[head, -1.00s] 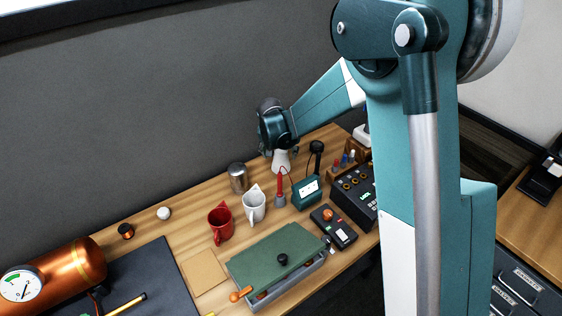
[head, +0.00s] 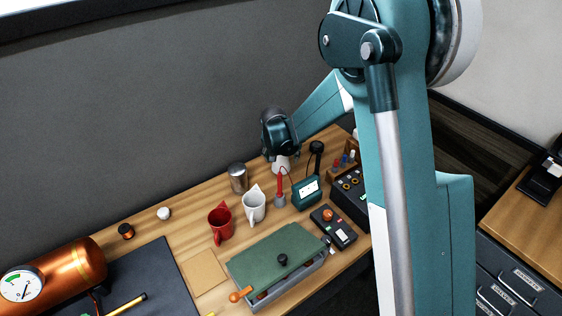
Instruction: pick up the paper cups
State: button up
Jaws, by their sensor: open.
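A white, cup-like shape (head: 281,164), which looks like the paper cups upside down, stands near the back of the wooden table. Its upper part is hidden by my gripper (head: 282,154). My gripper points down over it and is open, with a fingertip seen on either side of the white shape. I cannot tell whether the fingers touch it or how many cups are stacked.
A metal tin (head: 238,178), a white mug (head: 254,206) and a red mug (head: 221,223) stand to the left. A soldering iron in its stand (head: 280,190), a teal meter box (head: 307,192) and a black stand (head: 316,156) are close by on the front and right.

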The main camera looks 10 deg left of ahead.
jog(key=shift+x, duration=1)
jog(key=c, duration=1.1)
